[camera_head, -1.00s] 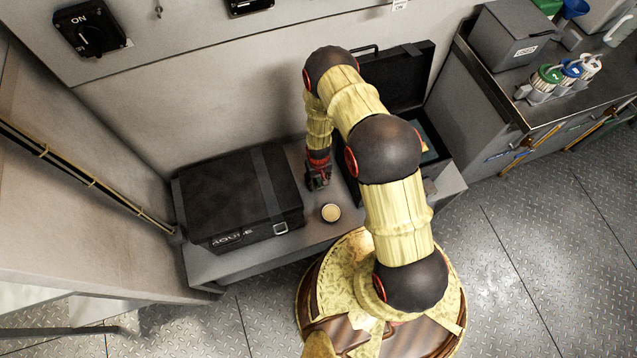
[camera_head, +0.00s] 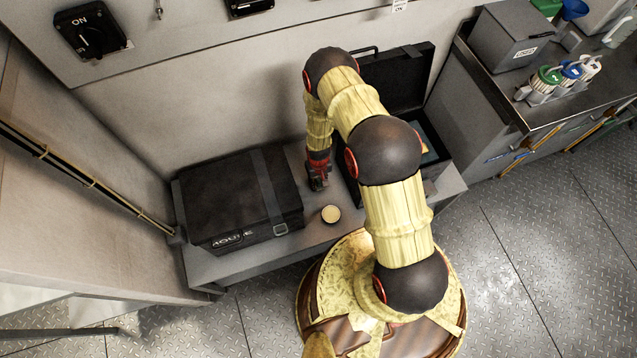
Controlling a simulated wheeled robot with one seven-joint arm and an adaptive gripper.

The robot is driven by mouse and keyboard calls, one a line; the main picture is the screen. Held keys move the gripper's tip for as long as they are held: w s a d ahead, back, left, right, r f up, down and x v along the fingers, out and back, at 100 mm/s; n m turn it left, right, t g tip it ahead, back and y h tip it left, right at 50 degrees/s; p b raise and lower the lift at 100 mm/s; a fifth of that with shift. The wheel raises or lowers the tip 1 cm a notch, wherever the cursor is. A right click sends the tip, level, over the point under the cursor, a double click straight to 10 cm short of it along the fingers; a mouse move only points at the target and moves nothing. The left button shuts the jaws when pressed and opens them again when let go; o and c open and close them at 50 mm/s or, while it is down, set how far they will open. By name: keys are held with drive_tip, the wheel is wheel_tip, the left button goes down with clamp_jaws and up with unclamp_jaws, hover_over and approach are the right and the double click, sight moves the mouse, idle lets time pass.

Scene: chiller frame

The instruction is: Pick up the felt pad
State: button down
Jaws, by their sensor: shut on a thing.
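My gripper (camera_head: 318,183) points down at the bench between the black case and the open case. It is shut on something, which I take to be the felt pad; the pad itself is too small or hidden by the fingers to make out. I cannot tell whether the fingertips touch the bench top. A small round tin with a pale yellow top (camera_head: 331,214) stands on the bench just in front of my gripper, apart from it.
A closed black case (camera_head: 240,195) stands left on the grey bench (camera_head: 262,255). An open black case (camera_head: 398,75) stands right, partly behind my arm. A counter (camera_head: 515,95) at the right holds a grey box (camera_head: 515,40) and colored-lid bottles (camera_head: 550,78). The wall is close behind.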

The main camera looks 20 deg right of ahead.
sight(318, 181)
drive_tip(key=shift+r+p, duration=0.3)
drive_tip(key=shift+r, duration=0.15)
wheel_tip(318, 181, up, 2)
drive_tip(key=shift+r+p, duration=0.1)
drive_tip(key=shift+p, duration=0.45)
drive_tip(key=s+r+p, duration=0.4)
drive_tip(key=s+r, duration=0.6)
drive_tip(key=s, duration=0.4)
drive_tip(key=shift+p, duration=0.4)
drive_tip(key=c, duration=2.1)
unclamp_jaws()
drive_tip(key=c, duration=0.4)
